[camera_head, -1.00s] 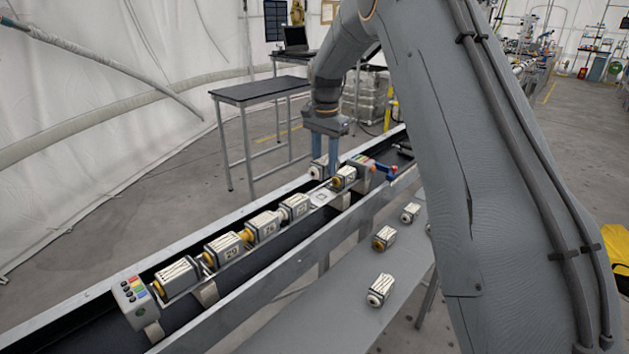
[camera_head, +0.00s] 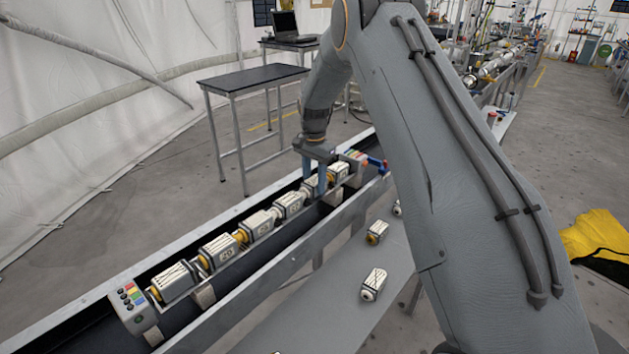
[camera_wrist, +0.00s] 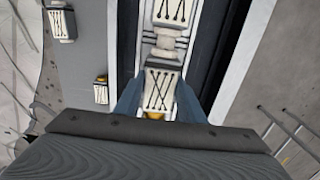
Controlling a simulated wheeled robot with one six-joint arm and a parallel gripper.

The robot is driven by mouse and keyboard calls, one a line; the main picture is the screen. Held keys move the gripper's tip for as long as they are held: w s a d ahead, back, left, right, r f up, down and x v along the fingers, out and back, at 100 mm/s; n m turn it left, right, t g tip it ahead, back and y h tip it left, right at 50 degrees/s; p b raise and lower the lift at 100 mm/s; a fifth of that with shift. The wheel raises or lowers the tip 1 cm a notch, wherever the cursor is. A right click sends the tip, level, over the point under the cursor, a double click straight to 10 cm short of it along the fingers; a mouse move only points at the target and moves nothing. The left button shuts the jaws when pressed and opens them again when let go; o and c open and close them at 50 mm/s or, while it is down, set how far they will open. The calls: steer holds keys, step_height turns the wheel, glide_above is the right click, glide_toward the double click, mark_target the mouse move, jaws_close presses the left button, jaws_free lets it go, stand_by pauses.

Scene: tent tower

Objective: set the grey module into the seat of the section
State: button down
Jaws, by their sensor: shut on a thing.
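My gripper (camera_head: 314,188) is down over the long section, a grey trough (camera_head: 205,235). It is shut on the grey module (camera_wrist: 161,92), which has a pale label with dark crossed lines and a yellow end towards me. In the wrist view the module lies between the blue fingers, in line with the neighbouring module (camera_wrist: 173,12). In the head view the held module (camera_head: 312,187) shows partly behind the fingers, at the row's former gap. The seat under it is hidden, so I cannot tell whether the module is fully down.
Several modules, one a module numbered 20 (camera_head: 218,250), sit in the row, with a button-covered end block (camera_head: 133,303) at the near end. Loose modules (camera_head: 373,285) lie on the side bench (camera_head: 330,310). A dark table (camera_head: 253,79) stands behind the section.

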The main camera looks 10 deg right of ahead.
mark_target(314, 180)
steer(key=shift+f, duration=0.15)
steer(key=c, duration=1.2)
jaws_free()
steer(key=shift+f, duration=0.1)
steer(key=shift+w+r+b, duration=0.15)
steer(key=shift+r+b, duration=0.15)
steer(key=shift+r, duration=0.2)
step_height(314, 180, up, 10)
steer(key=b, duration=0.4)
steer(key=s+f+n, duration=0.2)
steer(key=s+n, duration=0.1)
steer(key=s, duration=0.9)
steer(key=s+f+n+t, duration=0.1)
steer(key=s+n, duration=0.3)
steer(key=s, duration=0.8)
steer(key=s+f+n, duration=0.2)
steer(key=s+n, duration=0.1)
steer(key=s, duration=0.9)
steer(key=shift+f+n+t, duration=0.3)
steer(key=shift+n, duration=0.1)
